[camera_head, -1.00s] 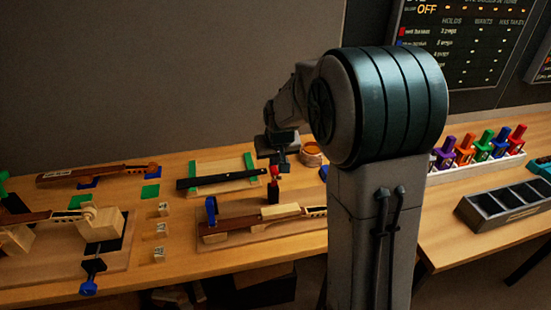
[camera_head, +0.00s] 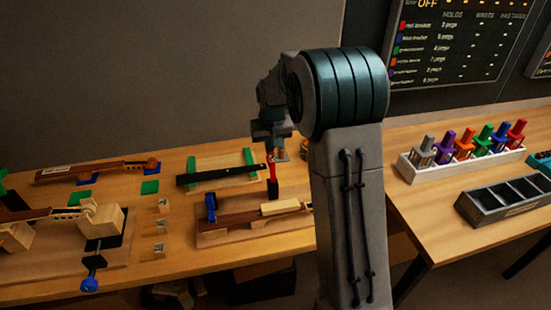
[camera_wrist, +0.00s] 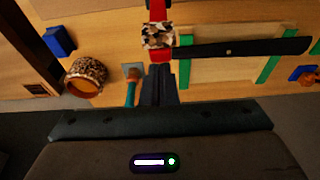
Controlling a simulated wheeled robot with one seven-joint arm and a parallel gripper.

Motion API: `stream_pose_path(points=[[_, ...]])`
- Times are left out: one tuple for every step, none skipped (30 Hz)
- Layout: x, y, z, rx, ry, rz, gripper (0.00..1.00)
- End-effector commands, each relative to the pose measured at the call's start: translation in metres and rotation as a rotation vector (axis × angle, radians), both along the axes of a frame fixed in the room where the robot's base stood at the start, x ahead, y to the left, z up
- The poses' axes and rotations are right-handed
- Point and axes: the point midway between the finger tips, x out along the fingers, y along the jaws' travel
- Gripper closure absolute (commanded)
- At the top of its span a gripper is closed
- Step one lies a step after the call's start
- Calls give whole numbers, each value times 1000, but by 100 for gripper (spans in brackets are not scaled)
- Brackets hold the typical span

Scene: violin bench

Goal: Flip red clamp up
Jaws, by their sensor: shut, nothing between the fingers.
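The red clamp (camera_head: 273,173) stands on a dark base beside the neck blank at the middle of the bench in the head view. Its red part looks upright there. In the wrist view its red part (camera_wrist: 160,55) shows on both sides of a mottled black-and-white block (camera_wrist: 157,36). My gripper (camera_head: 277,157) is just above and beside the clamp's top. In the wrist view its dark fingers (camera_wrist: 159,70) are together and empty, close to the red end. I cannot tell whether they touch it.
A fingerboard on a green-ended board (camera_head: 250,155) lies behind the clamp. A blue clamp (camera_head: 210,205) stands to its left on the neck fixture. A leopard-patterned ring (camera_wrist: 86,76) and a blue block (camera_wrist: 58,40) are left in the wrist view. Colored clamps fill a white rack (camera_head: 410,170) at right.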

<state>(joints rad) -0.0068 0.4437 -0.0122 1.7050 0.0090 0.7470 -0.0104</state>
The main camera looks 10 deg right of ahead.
Motion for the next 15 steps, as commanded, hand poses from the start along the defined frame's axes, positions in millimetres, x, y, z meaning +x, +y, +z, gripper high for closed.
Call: stream_pose_path(points=[[2, 1, -2, 0, -1, 1, 100], [3, 1, -3, 1, -1, 1, 100], [4, 1, -3, 0, 0, 2, 100], [5, 1, -3, 0, 0, 2, 100], [5, 1, -4, 0, 0, 2, 100], [6, 1, -4, 0, 0, 2, 100], [7, 1, -4, 1, 0, 1, 100], [7, 1, -4, 1, 0, 1, 100], [7, 1, -4, 1, 0, 1, 100], [7, 1, -5, 1, 0, 1, 100], [8, 1, -5, 1, 0, 1, 100], [8, 1, -5, 1, 0, 0, 100], [8, 0, -5, 0, 0, 0, 100], [8, 0, -5, 0, 0, 0, 100], [8, 0, -5, 0, 0, 0, 100]])
